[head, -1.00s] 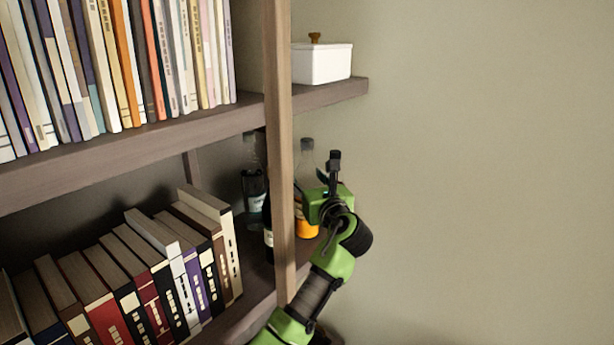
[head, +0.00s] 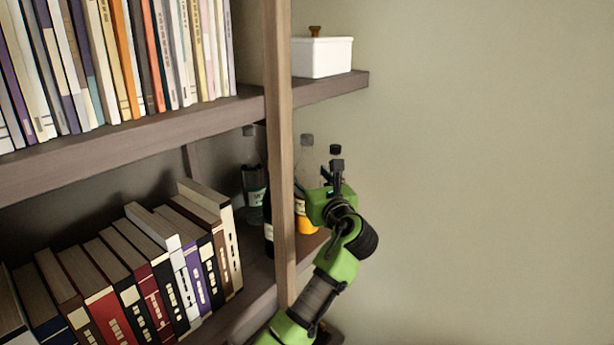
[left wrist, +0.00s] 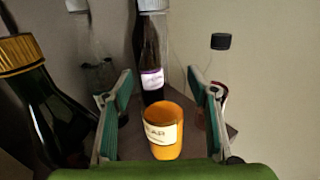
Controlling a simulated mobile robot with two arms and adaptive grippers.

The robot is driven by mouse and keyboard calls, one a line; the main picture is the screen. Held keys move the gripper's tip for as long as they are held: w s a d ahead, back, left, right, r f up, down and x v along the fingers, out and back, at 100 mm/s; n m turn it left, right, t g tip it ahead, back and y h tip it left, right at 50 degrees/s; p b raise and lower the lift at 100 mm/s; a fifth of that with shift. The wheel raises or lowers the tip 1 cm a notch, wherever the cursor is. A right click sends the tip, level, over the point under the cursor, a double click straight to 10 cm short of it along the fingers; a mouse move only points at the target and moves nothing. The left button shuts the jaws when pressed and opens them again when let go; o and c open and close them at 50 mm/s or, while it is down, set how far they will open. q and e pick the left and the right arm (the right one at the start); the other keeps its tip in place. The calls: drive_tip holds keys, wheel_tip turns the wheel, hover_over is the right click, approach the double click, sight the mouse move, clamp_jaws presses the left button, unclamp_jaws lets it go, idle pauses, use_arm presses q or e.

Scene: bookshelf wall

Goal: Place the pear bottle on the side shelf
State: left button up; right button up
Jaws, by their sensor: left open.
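In the left wrist view the two fingers (left wrist: 160,80) stand apart on either side of the bottle. Contact with the glass cannot be told. My right gripper is out of view.
A dark bottle with a gold cap (left wrist: 20,60), a dark bottle with a purple label (left wrist: 152,70) and a black-capped bottle (left wrist: 221,42) crowd around. The wooden upright (head: 279,150) stands close left. A white lidded box (head: 322,58) sits on the shelf above.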

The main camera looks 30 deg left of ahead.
use_arm(q)
drive_tip(key=b+v, duration=0.2)
drive_tip(key=v, duration=0.8)
drive_tip(key=shift+s, duration=0.1)
drive_tip(key=w+d+f+n+t+h, duration=0.1)
drive_tip(key=d+f+n+t+h, duration=0.15)
drive_tip(key=d+f+h, duration=0.6)
drive_tip(key=w+d+f+n+t+h, duration=0.1)
drive_tip(key=w+d+f+n+h, duration=0.15)
drive_tip(key=f, duration=1.15)
drive_tip(key=s+d+f+n+g+h, duration=0.1)
drive_tip(key=s+d+f+n+g, duration=0.2)
drive_tip(key=f, duration=0.9)
drive_tip(key=s+f+n+g+h, duration=0.1)
drive_tip(key=s+f+n, duration=0.3)
drive_tip(key=f, duration=0.8)
drive_tip(key=s+f+n+g+h, duration=0.1)
drive_tip(key=s+f+n+g, duration=0.25)
drive_tip(key=s+f, duration=1.55)
drive_tip(key=s+a+f+n+g, duration=0.1)
drive_tip(key=s+f, duration=0.3)
drive_tip(key=s, duration=0.6)
drive_tip(key=s+a+f+n+g, duration=0.1)
drive_tip(key=s+f+n+g, duration=0.2)
drive_tip(key=s, duration=0.7)
drive_tip(key=s+a+f+n+g, duration=0.2)
drive_tip(key=s+f, duration=0.5)
drive_tip(key=s, duration=0.4)
drive_tip(key=shift+f+n, duration=0.25)
drive_tip(key=shift+n, duration=0.6)
